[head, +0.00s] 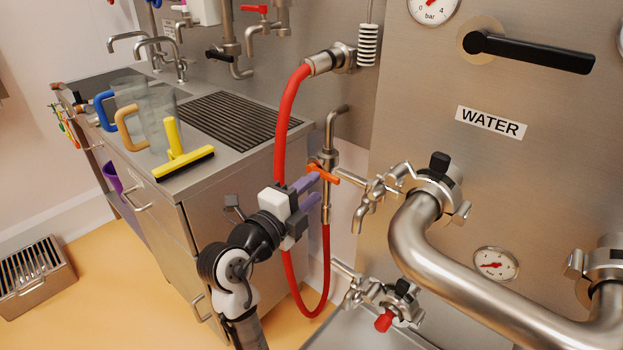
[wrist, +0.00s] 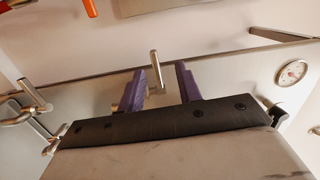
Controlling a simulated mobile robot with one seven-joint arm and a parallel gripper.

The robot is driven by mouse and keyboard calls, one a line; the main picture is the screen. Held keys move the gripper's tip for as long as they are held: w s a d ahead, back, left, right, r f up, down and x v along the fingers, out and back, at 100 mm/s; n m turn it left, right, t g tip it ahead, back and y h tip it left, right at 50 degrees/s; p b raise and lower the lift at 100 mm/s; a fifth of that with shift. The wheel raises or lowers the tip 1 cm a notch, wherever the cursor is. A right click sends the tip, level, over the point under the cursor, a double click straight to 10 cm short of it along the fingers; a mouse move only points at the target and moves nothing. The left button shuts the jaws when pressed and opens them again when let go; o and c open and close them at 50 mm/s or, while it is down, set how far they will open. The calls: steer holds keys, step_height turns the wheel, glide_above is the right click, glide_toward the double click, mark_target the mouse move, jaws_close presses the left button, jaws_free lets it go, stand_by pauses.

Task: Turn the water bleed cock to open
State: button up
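A small steel cock (head: 372,195) with a downturned spout sits left of the clamp below the WATER label (head: 491,122). I take it for the water bleed cock, though a similar fitting with a red knob (head: 384,321) sits lower down. My gripper (head: 316,189) has purple fingers and is left of the upper cock, near an orange lever (head: 324,173) on the hose pipe. In the wrist view the fingers (wrist: 164,84) are apart, with a short steel rod (wrist: 157,70) showing in the gap between them. I cannot tell whether it belongs to the cock or touches a finger.
A red hose (head: 285,130) loops down behind my gripper. A thick steel pipe (head: 420,245) curves right of the cock. A black lever (head: 535,52) sits on the panel above. The sink counter (head: 250,145) at left holds jugs and a yellow squeegee (head: 180,160).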

mark_target(343, 177)
steer(key=shift+m+g+h, duration=0.4)
steer(key=shift+m+g, duration=0.1)
steer(key=shift+m, duration=0.3)
steer(key=x, duration=0.6)
steer(key=d+f+x, duration=0.1)
steer(key=x, duration=0.2)
steer(key=shift+s+d, duration=0.1)
steer(key=shift+d, duration=0.1)
steer(key=shift+d+r, duration=0.1)
steer(key=shift+d, duration=0.05)
steer(key=shift+c, duration=0.4)
